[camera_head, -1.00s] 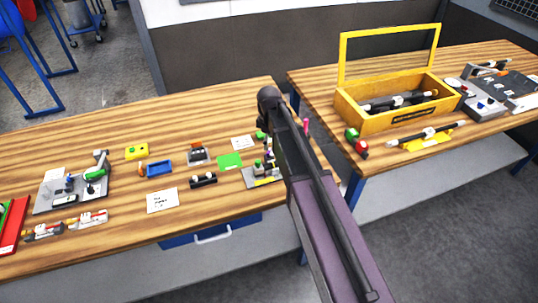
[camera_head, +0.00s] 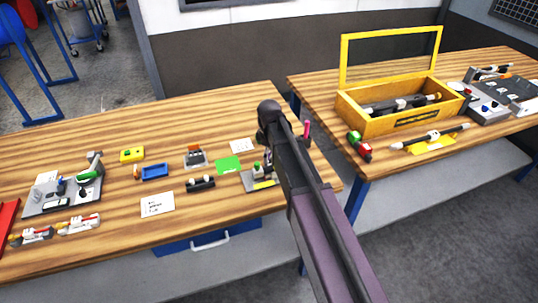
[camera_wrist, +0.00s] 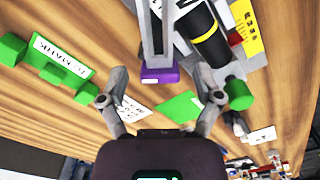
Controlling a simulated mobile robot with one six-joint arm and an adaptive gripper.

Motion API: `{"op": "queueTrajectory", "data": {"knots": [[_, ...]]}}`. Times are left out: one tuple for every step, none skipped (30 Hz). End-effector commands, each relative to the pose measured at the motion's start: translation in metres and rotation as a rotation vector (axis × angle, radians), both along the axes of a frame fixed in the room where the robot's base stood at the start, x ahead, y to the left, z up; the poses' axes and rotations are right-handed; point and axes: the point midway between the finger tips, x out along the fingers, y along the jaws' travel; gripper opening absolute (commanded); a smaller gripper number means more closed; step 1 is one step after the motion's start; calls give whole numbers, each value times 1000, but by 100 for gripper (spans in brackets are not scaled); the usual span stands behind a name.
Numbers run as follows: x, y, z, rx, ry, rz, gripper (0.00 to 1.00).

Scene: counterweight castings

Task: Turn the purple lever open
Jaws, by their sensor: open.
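The purple lever (camera_wrist: 160,75) shows in the wrist view as a purple block at the end of a grey metal bar, near the top middle. My gripper (camera_wrist: 161,88) is open, with one finger on each side of the purple end. The fingers look apart from it, and I cannot tell the depth between them. In the head view my own arm hides the gripper and most of the fixture. A small magenta piece (camera_head: 307,129) shows just right of my arm there; I cannot tell if it is the lever.
In the wrist view a black cylinder (camera_wrist: 205,35) and a green knob (camera_wrist: 238,94) are close by the right finger. A green plate (camera_wrist: 62,62) lies left. In the head view a yellow box (camera_head: 375,122) stands on the right table, beyond a gap.

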Motion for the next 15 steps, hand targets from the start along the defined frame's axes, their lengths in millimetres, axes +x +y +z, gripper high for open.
{"op": "queueTrajectory", "data": {"knots": [[0, 0, 0, 0, 0, 0, 83], [0, 0, 0, 0, 0, 0, 83], [0, 0, 0, 0, 0, 0, 83], [0, 0, 0, 0, 0, 0, 83], [0, 0, 0, 0, 0, 0, 83], [0, 0, 0, 0, 0, 0, 80], [0, 0, 0, 0, 0, 0, 71], [0, 0, 0, 0, 0, 0, 62], [0, 0, 0, 0, 0, 0, 50], [0, 0, 0, 0, 0, 0, 41], [0, 0, 0, 0, 0, 0, 32], [0, 0, 0, 0, 0, 0, 20], [0, 0, 0, 0, 0, 0, 12], [0, 0, 0, 0, 0, 0, 3], [0, 0, 0, 0, 0, 0, 1]]}}
